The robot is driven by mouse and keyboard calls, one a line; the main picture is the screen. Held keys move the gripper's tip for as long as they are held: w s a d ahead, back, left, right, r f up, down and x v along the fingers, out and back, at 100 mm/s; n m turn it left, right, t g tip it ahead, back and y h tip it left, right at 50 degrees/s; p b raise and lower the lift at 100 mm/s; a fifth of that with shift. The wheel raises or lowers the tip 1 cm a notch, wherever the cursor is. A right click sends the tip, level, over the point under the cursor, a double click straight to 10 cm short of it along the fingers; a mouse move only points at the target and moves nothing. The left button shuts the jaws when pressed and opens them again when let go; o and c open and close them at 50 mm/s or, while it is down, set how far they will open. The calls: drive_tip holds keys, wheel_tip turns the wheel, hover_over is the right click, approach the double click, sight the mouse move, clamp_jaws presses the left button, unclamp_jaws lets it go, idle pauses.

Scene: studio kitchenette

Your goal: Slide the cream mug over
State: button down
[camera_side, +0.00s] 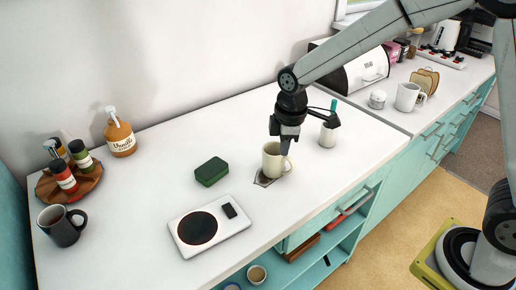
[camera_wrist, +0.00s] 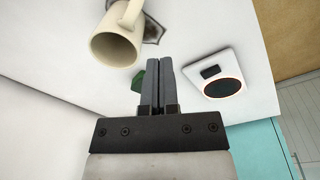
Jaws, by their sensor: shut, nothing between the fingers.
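The cream mug (camera_side: 272,162) stands upright on the white counter, partly over a small dark grey patch (camera_side: 263,181). In the wrist view the mug (camera_wrist: 114,46) is to the left of my fingers, with its handle toward the top, and the grey patch (camera_wrist: 152,30) shows beside it. My gripper (camera_side: 284,148) is low over the counter, right at the mug in the side view. In the wrist view its two fingers (camera_wrist: 160,66) are together with nothing between them. I cannot tell whether they touch the mug.
A green sponge (camera_side: 211,171) and a white scale (camera_side: 209,226) with a dark round plate lie to the left. A black mug (camera_side: 62,226), a round wooden tray (camera_side: 84,182) of bottles and a syrup bottle (camera_side: 119,135) stand farther left. A white container (camera_side: 328,135) is to the right.

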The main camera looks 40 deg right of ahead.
drive_tip(key=w+a+n+g, duration=0.1)
drive_tip(key=w+a+n, duration=0.4)
drive_tip(key=a+n, duration=0.1)
drive_tip(key=shift+w+a, duration=0.15)
drive_tip(key=shift+w, duration=0.15)
drive_tip(key=shift+f, duration=0.1)
wheel_tip(320, 180, down, 9)
drive_tip(key=shift+f, duration=0.1)
drive_tip(key=shift+d+f, duration=0.25)
drive_tip(key=shift+d, duration=0.7)
drive_tip(key=shift+s+d, duration=0.1)
drive_tip(key=shift+d, duration=1)
drive_tip(key=shift+d, duration=0.1)
drive_tip(key=d, duration=1.2)
drive_tip(key=shift+s+d, duration=0.3)
drive_tip(key=shift+d, duration=0.05)
drive_tip(key=shift+a, duration=0.1)
